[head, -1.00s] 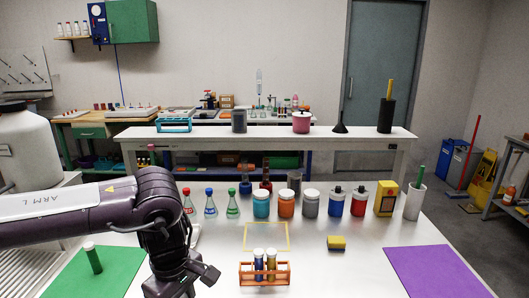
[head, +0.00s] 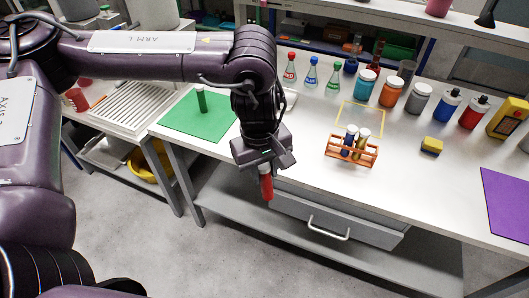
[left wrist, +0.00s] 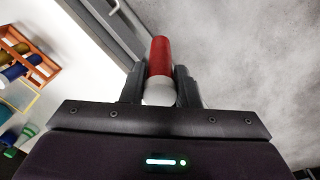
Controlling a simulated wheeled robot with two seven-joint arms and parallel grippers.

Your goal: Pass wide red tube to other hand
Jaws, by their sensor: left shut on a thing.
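The wide red tube (head: 266,187) hangs below my left gripper (head: 264,168) in the head view, in front of the table's front edge and above the floor. In the left wrist view the red tube (left wrist: 160,60) with its whitish end (left wrist: 159,92) sits between the two dark fingers of my left gripper (left wrist: 160,88), which is shut on it. My right gripper is not in view.
An orange rack (head: 352,150) with a blue and a yellow tube stands on the white table. A green mat (head: 190,125) with an upright green tube (head: 201,99) lies left, a purple mat (head: 505,205) right. A drawer handle (head: 328,229) juts below the tabletop.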

